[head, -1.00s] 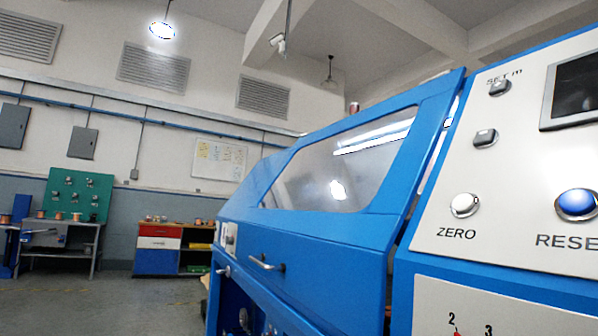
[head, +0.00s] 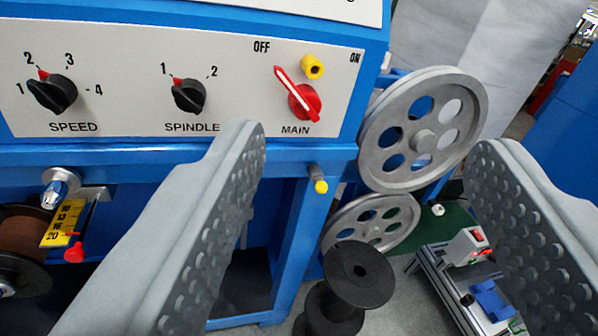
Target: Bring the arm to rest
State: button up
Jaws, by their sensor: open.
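My gripper (head: 365,155) is open in the head view. Its two grey studded fingers stand wide apart at the left and right, with nothing between them that they touch. Beyond them is the blue machine's control panel (head: 130,95). It carries the black speed knob (head: 52,93), the black spindle knob (head: 188,95) and the red main switch (head: 305,102), whose pointer leans up and left towards OFF. Two grey pulleys, a large upper one (head: 424,140) and a lower one (head: 345,212), sit right of the panel.
A black spool (head: 358,275) stands below the pulleys. A copper-coloured spool (head: 22,240) and a yellow scale (head: 63,222) are at lower left. A small device with a red switch (head: 468,247) is at lower right. A yellow-tipped peg (head: 320,186) sticks out under the panel.

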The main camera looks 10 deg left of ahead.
jog(key=shift+s+r, duration=0.3)
jog(key=shift+s, duration=0.25)
jog(key=s+d+r+m+h, duration=0.2)
jog(key=s+d, duration=0.1)
jog(key=s, duration=0.8)
jog(key=s+d+r+m+h, duration=0.2)
jog(key=s+d+r, duration=0.1)
jog(key=s, duration=0.8)
jog(key=shift+r+m, duration=0.15)
jog(key=shift+m, duration=0.15)
